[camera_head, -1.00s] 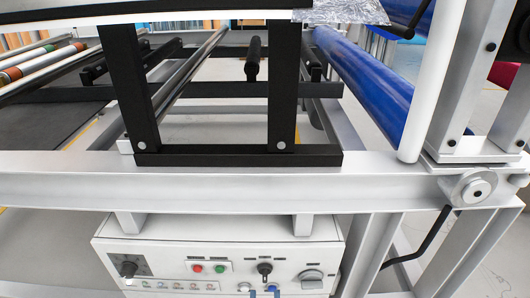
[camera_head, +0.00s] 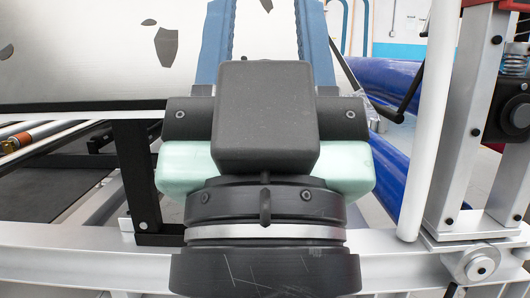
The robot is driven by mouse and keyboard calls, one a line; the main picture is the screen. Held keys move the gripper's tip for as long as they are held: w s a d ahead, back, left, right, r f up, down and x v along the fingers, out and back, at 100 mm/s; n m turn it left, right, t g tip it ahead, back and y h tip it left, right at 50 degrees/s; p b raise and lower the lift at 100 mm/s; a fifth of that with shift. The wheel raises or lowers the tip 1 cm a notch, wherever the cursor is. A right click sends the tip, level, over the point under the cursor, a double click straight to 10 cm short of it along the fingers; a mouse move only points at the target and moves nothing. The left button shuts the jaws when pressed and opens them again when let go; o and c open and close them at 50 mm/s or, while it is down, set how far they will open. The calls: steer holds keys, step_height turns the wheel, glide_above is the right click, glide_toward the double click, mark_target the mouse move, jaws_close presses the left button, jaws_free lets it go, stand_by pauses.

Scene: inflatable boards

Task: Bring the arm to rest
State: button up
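My gripper (camera_head: 266,38) is seen from behind in the middle of the picture, with a dark box-shaped body, pale green sides and a black round wrist below it. Its two blue fingers point up and away and stand well apart. I see nothing held between them, but their tips run out of the top of the picture. The gripper is in front of the machine frame and hides its middle part.
A silver frame beam (camera_head: 80,262) crosses the bottom. A white upright pole (camera_head: 432,130) and a grey metal column (camera_head: 465,140) stand at the right. A blue roll (camera_head: 385,80) lies behind. A shiny grey sheet (camera_head: 90,50) fills the upper left.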

step_height(320, 180, up, 36)
steer(key=p, duration=3.3)
steer(key=shift+p, duration=0.4)
steer(key=shift+w+f, duration=0.1)
